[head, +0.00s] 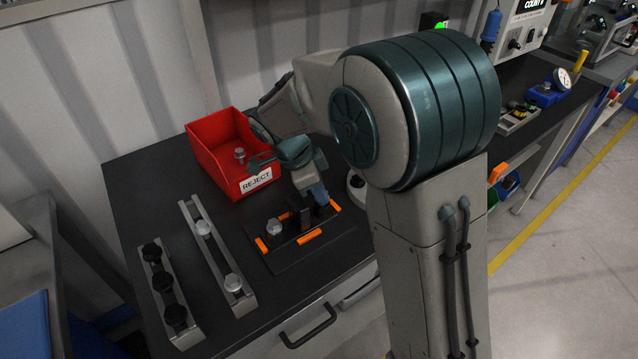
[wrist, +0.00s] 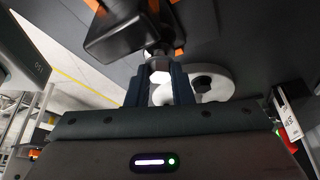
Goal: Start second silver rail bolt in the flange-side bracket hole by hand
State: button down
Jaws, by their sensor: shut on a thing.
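My gripper (wrist: 160,88) is shut on a silver bolt (wrist: 158,68), seen between the two fingertips in the wrist view. A dark block (wrist: 126,28), apparently part of the bracket, is just beyond the bolt. I cannot tell whether the bolt's thread is inside a hole. In the head view my gripper (head: 321,195) points down at the right end of the dark fixture (head: 285,262) with orange pads, beside a black upright piece (head: 300,214). The held bolt is hidden there. Another silver bolt (head: 274,227) stands at the fixture's left end.
A rail (head: 217,256) carries two silver bolts, and a rail further left (head: 166,298) carries black bolts. A red REJECT bin (head: 215,150) with a silver piece inside stands behind. A pale round object (head: 357,185), partly hidden by my arm, sits right of the fixture.

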jog(key=m+g+p, duration=0.1)
jog(key=m, duration=0.1)
jog(key=shift+w+r+m+p, duration=0.1)
jog(key=shift+r+m+p, duration=0.05)
jog(key=shift+m+p, duration=0.25)
jog(key=shift+w+f+m+g+b, duration=0.1)
jog(key=shift+f+m+g+b, duration=0.2)
jog(key=shift+m, duration=0.4)
jog(key=shift+r+m, duration=0.15)
jog(key=shift+m, duration=0.45)
jog(key=c, duration=1.7)
grip_release()
jog(key=shift+m+g, duration=0.3)
jog(key=shift+g, duration=0.1)
jog(key=o, duration=0.5)
